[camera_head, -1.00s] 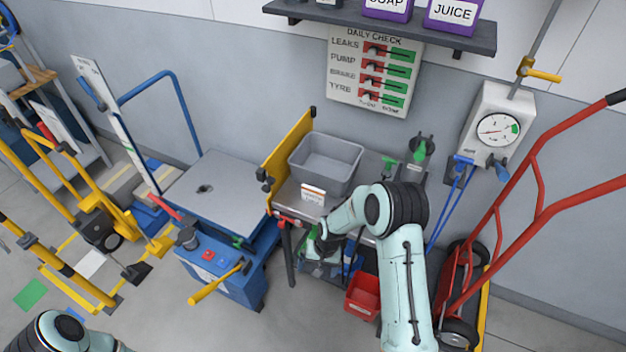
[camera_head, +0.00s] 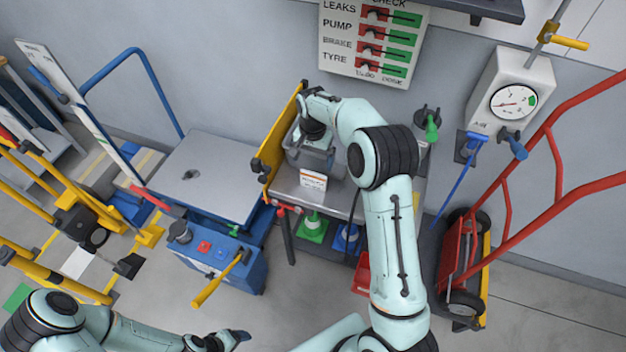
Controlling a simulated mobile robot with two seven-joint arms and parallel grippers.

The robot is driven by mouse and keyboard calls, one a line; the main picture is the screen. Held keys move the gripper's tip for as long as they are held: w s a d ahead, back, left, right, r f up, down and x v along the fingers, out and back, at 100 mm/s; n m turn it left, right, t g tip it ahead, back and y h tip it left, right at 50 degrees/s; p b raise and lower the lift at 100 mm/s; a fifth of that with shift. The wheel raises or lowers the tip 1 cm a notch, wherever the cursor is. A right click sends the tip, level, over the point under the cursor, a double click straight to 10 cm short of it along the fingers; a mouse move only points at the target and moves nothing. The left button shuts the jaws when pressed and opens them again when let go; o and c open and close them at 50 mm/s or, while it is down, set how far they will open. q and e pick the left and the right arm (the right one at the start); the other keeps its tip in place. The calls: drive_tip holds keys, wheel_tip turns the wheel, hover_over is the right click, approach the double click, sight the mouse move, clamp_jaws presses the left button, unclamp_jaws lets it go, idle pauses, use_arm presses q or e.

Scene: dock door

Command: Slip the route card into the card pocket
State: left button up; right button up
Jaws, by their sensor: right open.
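A white card with an orange band (camera_head: 313,180) stands upright at the front of the grey bin (camera_head: 298,158); I cannot tell whether it is loose or sits in a pocket. No separate card pocket can be made out. My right gripper (camera_head: 315,139) is open and points down at the bin, behind the card and apart from it. My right forearm hides the bin's right part, and the fingertips are hard to see. My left gripper (camera_head: 236,338) is low at the bottom edge, away from the bench; its jaw state is unclear.
The bin stands on a grey bench (camera_head: 285,190) beside a yellow upright panel (camera_head: 276,145). A blue lift table (camera_head: 205,180) is to the left. A red hand truck (camera_head: 505,210) and a gauge box (camera_head: 512,95) are at the right.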

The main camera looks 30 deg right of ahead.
sight(314, 174)
drive_tip(key=shift+w+f, duration=0.1)
drive_tip(key=shift+f, duration=0.9)
wheel_tip(314, 174, down, 4)
drive_tip(key=shift+d+f, duration=0.15)
drive_tip(key=shift+f, duration=0.05)
use_arm(q)
drive_tip(key=shift+w+r, duration=0.2)
drive_tip(key=shift+w, duration=0.1)
use_arm(e)
drive_tip(key=shift+c, duration=0.3)
